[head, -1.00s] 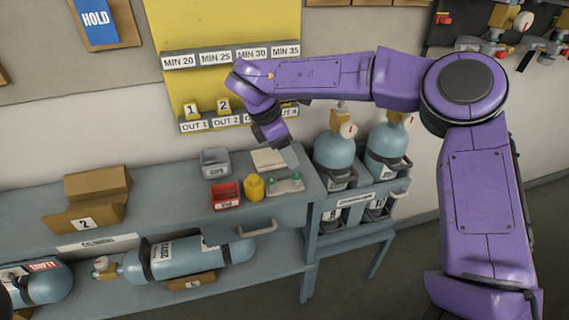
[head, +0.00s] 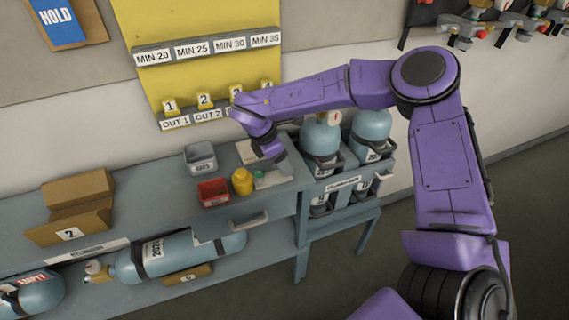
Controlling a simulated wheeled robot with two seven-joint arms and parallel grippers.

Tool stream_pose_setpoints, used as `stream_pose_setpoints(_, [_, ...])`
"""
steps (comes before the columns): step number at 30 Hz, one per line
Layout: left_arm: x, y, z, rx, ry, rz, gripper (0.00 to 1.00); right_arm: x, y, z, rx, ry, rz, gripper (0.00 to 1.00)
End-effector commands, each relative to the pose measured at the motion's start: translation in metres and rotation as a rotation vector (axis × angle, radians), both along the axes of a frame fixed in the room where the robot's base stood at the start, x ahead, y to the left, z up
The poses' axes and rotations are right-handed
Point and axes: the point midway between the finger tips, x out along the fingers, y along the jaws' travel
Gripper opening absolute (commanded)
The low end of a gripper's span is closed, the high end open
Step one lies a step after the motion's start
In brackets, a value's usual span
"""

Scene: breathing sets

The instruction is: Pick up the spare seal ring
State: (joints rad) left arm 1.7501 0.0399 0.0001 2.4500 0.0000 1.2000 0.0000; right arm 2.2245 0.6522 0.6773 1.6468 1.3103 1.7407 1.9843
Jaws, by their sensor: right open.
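I cannot make out the spare seal ring; it is too small or hidden. My right gripper (head: 275,160) points down over the right end of the bench top, close above a small pale green item (head: 264,181) and partly covering it. Its fingers are small in the picture, and I see nothing held between them. A yellow bottle (head: 242,181) and a red bin (head: 213,192) stand just left of it. A grey bin (head: 200,157) stands behind them. My left gripper is not in view.
Blue cylinders (head: 320,138) stand in a rack right of the bench (head: 130,195). Another cylinder (head: 165,255) lies on the lower shelf. A cardboard box (head: 70,220) sits at the left. A yellow board (head: 200,70) with labelled rails is behind. The bench between box and bins is clear.

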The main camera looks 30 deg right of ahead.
Motion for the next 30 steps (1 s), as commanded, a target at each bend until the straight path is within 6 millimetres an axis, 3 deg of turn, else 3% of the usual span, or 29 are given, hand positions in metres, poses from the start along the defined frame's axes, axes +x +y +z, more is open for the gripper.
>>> stream_pose_setpoints(4, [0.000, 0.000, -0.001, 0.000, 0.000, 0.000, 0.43, 0.000, 0.000, 0.000, 0.000, -0.001, 0.000, 0.54])
stream_pose_setpoints(9, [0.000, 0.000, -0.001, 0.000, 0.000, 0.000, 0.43, 0.000, 0.000, 0.000, 0.000, -0.001, 0.001, 0.00])
stream_pose_setpoints(23, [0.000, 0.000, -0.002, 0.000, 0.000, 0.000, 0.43, 0.001, 0.000, 0.007, -0.001, -0.003, 0.002, 0.00])
stream_pose_setpoints(27, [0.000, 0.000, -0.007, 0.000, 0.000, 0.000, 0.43, 0.001, 0.000, 0.030, -0.001, -0.006, 0.000, 0.00])
stream_pose_setpoints(30, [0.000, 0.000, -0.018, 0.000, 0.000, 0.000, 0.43, -0.009, 0.018, 0.051, -0.001, -0.007, 0.005, 0.00])
